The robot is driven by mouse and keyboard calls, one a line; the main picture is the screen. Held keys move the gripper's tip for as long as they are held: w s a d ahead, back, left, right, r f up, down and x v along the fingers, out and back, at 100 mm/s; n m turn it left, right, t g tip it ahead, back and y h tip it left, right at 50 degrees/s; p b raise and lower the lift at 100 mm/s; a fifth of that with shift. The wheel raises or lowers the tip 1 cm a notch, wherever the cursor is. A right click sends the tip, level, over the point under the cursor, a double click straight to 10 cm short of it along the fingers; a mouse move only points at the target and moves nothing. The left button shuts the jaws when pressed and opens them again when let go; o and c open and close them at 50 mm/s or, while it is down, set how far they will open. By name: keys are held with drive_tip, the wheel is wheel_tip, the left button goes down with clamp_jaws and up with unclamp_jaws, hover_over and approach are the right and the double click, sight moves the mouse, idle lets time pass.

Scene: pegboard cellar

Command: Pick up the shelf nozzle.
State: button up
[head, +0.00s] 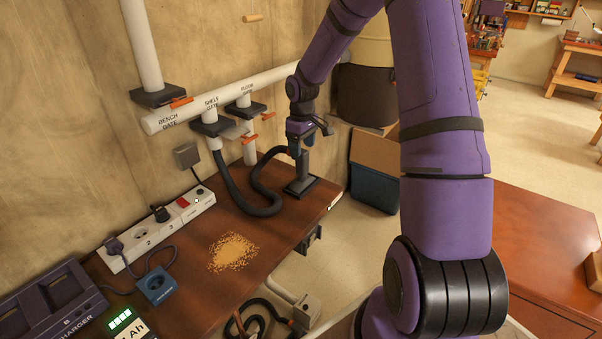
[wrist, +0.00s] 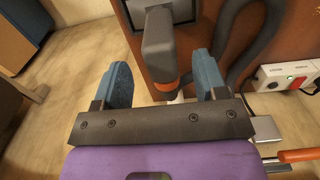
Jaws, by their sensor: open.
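The shelf nozzle (head: 302,184) stands at the far right end of the brown bench, dark grey with an upright neck and a flat rectangular foot. A black hose (head: 262,210) loops from the shelf gate (head: 211,126) to it. My gripper (head: 299,149) is above the nozzle in the head view, its fingers hard to make out. In the wrist view my gripper (wrist: 164,78) is open, blue fingers apart. The nozzle's grey neck (wrist: 158,45) with an orange band lies between them, with gaps on both sides. The foot shows only in part there.
A power strip (head: 165,232), a charger (head: 55,300) and a pile of sawdust (head: 233,251) are on the bench (head: 285,225). The bench gate (head: 163,97) and floor gate (head: 245,108) are on the wall pipe. A blue bin (head: 374,188) stands beyond the bench end.

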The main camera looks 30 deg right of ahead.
sight(301, 159)
drive_tip(key=shift+w+a+f, duration=0.1)
drive_tip(key=shift+f, duration=2.7)
clamp_jaws()
